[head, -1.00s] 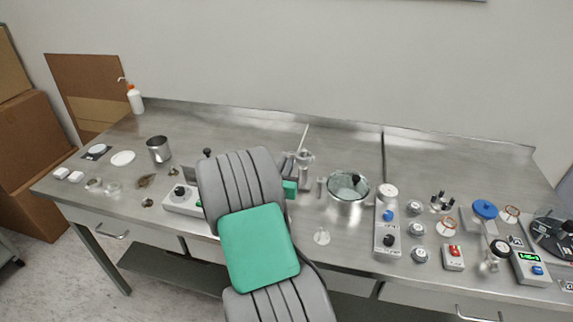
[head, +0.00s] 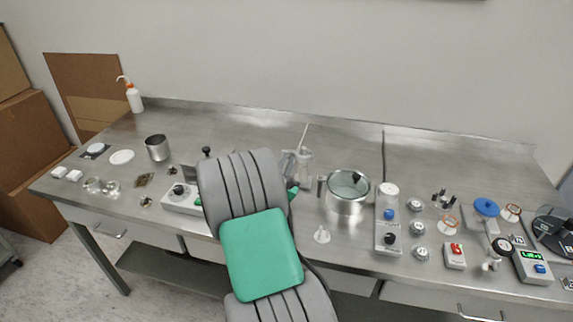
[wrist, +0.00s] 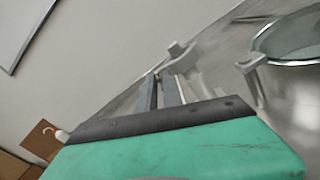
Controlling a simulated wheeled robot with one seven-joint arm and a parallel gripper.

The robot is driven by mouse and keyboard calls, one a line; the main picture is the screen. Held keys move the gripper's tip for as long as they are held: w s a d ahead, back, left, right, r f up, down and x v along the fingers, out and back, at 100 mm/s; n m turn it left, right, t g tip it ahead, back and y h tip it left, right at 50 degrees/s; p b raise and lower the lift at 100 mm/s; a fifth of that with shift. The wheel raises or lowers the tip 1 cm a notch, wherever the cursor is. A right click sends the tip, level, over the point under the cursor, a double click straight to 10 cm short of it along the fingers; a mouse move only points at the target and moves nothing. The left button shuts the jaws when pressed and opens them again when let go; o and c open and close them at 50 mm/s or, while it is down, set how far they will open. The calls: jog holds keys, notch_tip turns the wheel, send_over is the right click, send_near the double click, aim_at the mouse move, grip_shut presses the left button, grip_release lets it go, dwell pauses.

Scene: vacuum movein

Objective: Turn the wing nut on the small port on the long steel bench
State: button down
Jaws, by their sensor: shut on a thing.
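The small port (head: 304,165) is a pale grey steel fitting on the long steel bench (head: 330,140), just right of my arm in the head view. It also shows in the wrist view (wrist: 178,52), just past my fingertips. My gripper's fingertips (wrist: 168,78) are close together at the port, shut on the wing nut. The wing nut itself is hardly distinguishable between the fingers. In the head view my arm covers most of my gripper, and only a thin green edge shows beside the port.
A glass-lidded steel pot (head: 347,205) stands close right of the port. A small white stand (head: 321,236) is in front. A control box (head: 388,238) and several small fittings fill the right side. A knobbed box (head: 180,200) sits left of my arm. The bench back is mostly clear.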

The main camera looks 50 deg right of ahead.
jog(key=m+b, duration=0.2)
jog(key=m, duration=0.4)
jog(key=shift+s+f, duration=0.1)
dwell(0.4)
jog(key=c, duration=1.8)
grip_release()
jog(key=b+v, duration=0.2)
jog(key=v, duration=0.5)
jog(key=shift+a, duration=0.1)
jog(key=shift+s+a, duration=0.2)
jog(key=shift+a, duration=0.05)
jog(key=shift+c, duration=0.2)
